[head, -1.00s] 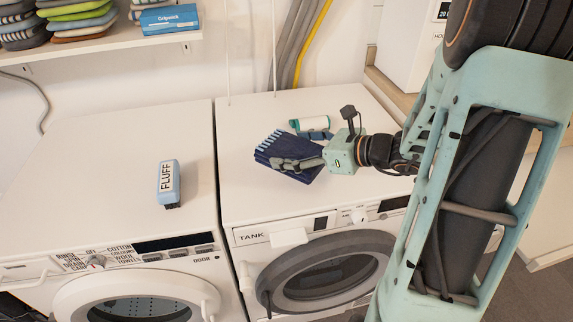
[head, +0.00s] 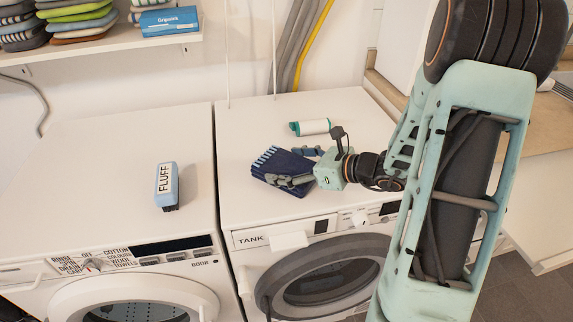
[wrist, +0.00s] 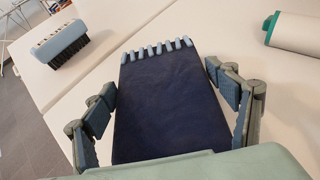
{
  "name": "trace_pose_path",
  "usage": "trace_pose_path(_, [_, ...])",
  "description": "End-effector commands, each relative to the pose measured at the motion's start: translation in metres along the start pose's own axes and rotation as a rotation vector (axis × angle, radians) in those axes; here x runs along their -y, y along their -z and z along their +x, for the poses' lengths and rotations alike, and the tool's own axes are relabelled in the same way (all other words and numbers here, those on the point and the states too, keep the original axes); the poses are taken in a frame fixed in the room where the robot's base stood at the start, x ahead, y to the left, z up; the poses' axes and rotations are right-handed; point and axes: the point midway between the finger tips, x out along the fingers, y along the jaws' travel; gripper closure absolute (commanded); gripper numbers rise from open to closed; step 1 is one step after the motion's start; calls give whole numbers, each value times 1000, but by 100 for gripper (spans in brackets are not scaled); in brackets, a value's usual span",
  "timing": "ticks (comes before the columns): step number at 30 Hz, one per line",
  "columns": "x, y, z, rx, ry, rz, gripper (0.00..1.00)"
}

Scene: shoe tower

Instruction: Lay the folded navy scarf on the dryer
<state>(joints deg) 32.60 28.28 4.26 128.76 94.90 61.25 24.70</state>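The folded navy scarf (head: 281,166), with a pale blue fringe at one end, lies flat on top of the right-hand machine, the dryer marked TANK (head: 237,190). In the wrist view the scarf (wrist: 165,105) fills the middle, fringe pointing away from me. My gripper (head: 300,166) is low over the dryer top, its fingers on either side of the scarf. In the wrist view the gripper (wrist: 163,92) is open, with narrow gaps between the fingers and the scarf's edges. The scarf's near end is hidden by my gripper's body.
A white roller with green ends (head: 313,127) lies behind the scarf. A blue brush marked FLUFF (head: 167,186) stands on the left-hand machine (head: 100,170). A shelf (head: 120,40) with folded cloths and a blue box (head: 168,19) is at upper left. The dryer's left rear top is clear.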

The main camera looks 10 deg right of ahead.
Motion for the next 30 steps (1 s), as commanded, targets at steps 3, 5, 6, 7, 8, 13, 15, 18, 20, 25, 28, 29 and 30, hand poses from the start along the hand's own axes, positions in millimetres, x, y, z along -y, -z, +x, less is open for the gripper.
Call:
trace_pose_path(3, [0, 0, 0, -1, 0, 0, 7])
trace_pose_path(5, [0, 0, 0, -1, 0, 0, 3])
trace_pose_path(6, [0, 0, 0, -1, 0, 0, 3])
trace_pose_path(7, [0, 0, 0, -1, 0, 0, 3])
trace_pose_path(8, [0, 0, 0, -1, 0, 0, 3])
trace_pose_path(13, [0, -1, 0, -1, 0, 0, 3])
trace_pose_path(15, [0, -4, -2, 0, 0, 0, 3])
trace_pose_path(18, [1, -4, -12, 0, 3, 0, 3])
trace_pose_path(20, [1, -4, -23, -1, 4, 0, 3])
trace_pose_path(25, [1, -4, -62, -1, 5, 0, 3])
trace_pose_path(28, [1, -4, -83, -1, 4, 0, 3])
trace_pose_path(29, [1, -4, -88, -1, 5, 1, 3])
trace_pose_path(30, [1, -4, -95, -1, 3, 0, 3])
